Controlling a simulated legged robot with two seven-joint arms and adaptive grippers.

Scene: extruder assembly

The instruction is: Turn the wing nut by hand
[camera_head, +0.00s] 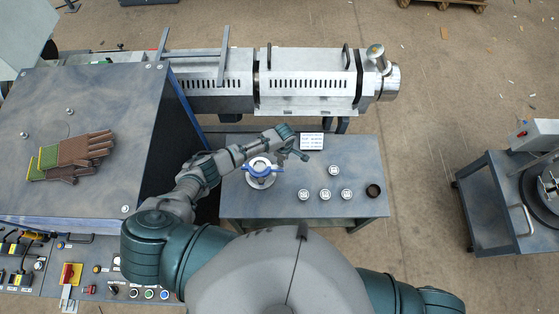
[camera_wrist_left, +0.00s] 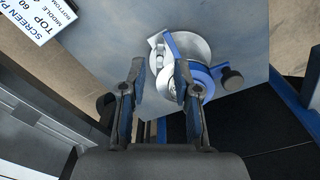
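A silver round fitting with a blue part (camera_head: 260,171) sits on the left half of the grey table. In the left wrist view the blue part (camera_wrist_left: 196,78) curves over the pale disc, with a dark knob (camera_wrist_left: 232,78) at its right end and a silver bracket at its upper left. I cannot tell which piece is the wing nut. My left gripper (camera_head: 299,146) reaches above the table behind the fitting in the head view. In the left wrist view its fingers (camera_wrist_left: 160,68) are apart with nothing held; the right finger overlaps the fitting. My right gripper is out of view.
On the grey table (camera_head: 235,205) are several small white-topped round pieces (camera_head: 325,194), a dark ring (camera_head: 373,191) and a printed sign (camera_head: 312,141). The extruder barrel (camera_head: 306,80) runs behind. Gloves (camera_head: 85,150) lie on the cabinet at left. A cart (camera_head: 490,205) stands at right.

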